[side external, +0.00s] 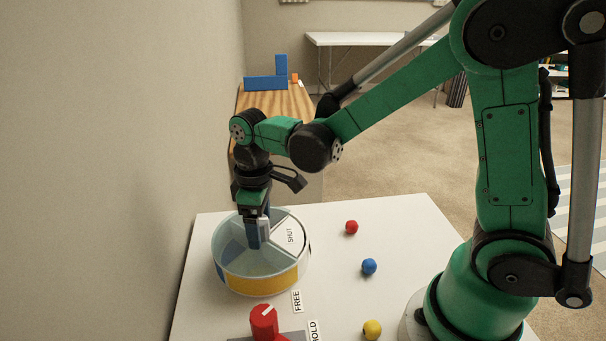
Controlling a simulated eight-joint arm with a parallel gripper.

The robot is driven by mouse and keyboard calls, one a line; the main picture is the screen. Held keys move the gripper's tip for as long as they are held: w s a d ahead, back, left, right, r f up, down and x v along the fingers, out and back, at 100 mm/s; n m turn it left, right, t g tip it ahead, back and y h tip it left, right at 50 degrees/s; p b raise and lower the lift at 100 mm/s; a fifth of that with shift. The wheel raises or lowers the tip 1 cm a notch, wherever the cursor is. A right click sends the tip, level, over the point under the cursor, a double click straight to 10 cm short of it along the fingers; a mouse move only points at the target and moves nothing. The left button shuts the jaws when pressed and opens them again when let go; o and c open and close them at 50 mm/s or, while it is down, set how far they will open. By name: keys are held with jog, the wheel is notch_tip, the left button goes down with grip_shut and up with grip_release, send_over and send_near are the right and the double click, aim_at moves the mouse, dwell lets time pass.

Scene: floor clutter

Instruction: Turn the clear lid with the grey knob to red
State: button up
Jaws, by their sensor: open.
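A round, low container (232,281) stands at the left of the white table, with a clear lid (275,258) on top. Blue shows in its left part and yellow along its front wall. A white sector marked SHUT (290,236) lies at the lid's right side. My gripper (258,236) points straight down over the lid's middle, with its jaws open. A small grey part beside the fingers may be the knob, but the fingers mostly hide it. I cannot tell whether they touch it. No red section is visible in the container.
A red dial (263,322) stands in front, near labels FREE (297,301) and HOLD (313,331). A red ball (351,228), blue ball (369,267) and yellow ball (372,329) lie to the right. A wall is close on the left.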

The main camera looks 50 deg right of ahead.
grip_shut()
jog(key=shift+n, duration=0.3)
dwell(0.3)
jog(key=n, duration=0.8)
jog(key=shift+n, duration=0.4)
jog(key=n, duration=0.4)
jog(key=shift+n, duration=0.3)
jog(key=shift+w+n, duration=0.1)
jog(key=shift+n, duration=1.7)
